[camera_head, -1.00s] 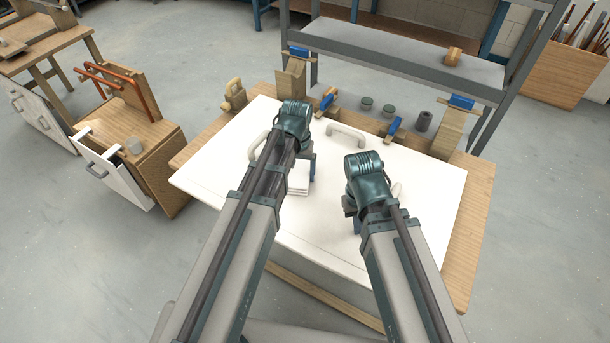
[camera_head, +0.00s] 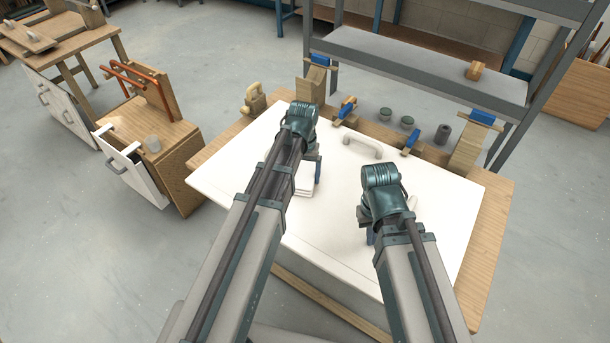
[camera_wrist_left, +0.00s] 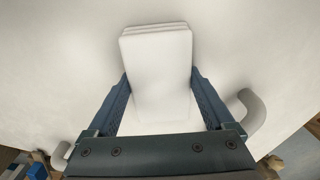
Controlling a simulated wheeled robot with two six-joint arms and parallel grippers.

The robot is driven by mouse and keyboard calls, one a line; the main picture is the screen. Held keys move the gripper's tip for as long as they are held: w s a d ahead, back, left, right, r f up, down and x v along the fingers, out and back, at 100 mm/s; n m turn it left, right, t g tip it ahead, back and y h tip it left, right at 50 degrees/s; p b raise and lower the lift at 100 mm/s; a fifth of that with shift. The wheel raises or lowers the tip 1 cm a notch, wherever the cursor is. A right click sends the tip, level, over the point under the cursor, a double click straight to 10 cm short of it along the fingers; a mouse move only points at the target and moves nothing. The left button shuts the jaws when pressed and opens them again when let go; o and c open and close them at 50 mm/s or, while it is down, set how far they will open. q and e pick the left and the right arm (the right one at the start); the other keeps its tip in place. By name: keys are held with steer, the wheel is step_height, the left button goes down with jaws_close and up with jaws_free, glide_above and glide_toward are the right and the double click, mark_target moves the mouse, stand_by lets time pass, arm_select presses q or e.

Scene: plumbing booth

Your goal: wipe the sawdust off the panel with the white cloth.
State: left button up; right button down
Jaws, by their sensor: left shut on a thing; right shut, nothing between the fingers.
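The white panel (camera_head: 235,165) lies flat on a wooden bench. I cannot make out sawdust on it. My left gripper (camera_wrist_left: 158,80) is shut on the white cloth (camera_wrist_left: 155,58), a folded, layered pad, with one finger along each side. The cloth (camera_head: 303,190) is partly hidden behind my left arm in the head view; it is at or just above the panel, and I cannot tell whether it touches. My right gripper (camera_head: 371,235) is over the panel's right part, shut and empty, its fingertips mostly hidden by its own wrist.
A pale handle (camera_head: 362,144) stands on the panel's far side; another (camera_wrist_left: 252,112) is right of the cloth in the wrist view. Blue-and-wood clamps (camera_head: 346,109), dark round pieces (camera_head: 385,114) and a dark cylinder (camera_head: 442,134) line the bench's far edge. A grey shelf (camera_head: 415,70) stands behind.

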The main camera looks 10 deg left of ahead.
mark_target(337, 193)
arm_select(q)
steer(key=shift+w+d+f, duration=0.1)
steer(key=shift+w+d, duration=0.25)
steer(key=shift+w, duration=0.4)
arm_select(e)
steer(key=shift+s+f, duration=0.1)
steer(key=shift+f, duration=0.05)
arm_select(q)
steer(key=shift+d, duration=0.1)
steer(key=shift+s+d, duration=0.3)
steer(key=shift+d, duration=0.5)
steer(key=shift+s+d, duration=0.3)
steer(key=shift+d, duration=0.5)
steer(key=shift+s+d, duration=0.3)
steer(key=shift+d, duration=0.5)
steer(key=shift+s+d, duration=0.25)
steer(key=shift+d, duration=0.5)
arm_select(e)
steer(key=shift+r, duration=0.2)
arm_select(q)
steer(key=shift+d, duration=0.15)
steer(key=shift+s+d, duration=0.35)
steer(key=shift+d, duration=0.45)
steer(key=shift+s+d, duration=0.3)
steer(key=shift+d, duration=0.45)
arm_select(e)
steer(key=shift+f, duration=0.15)
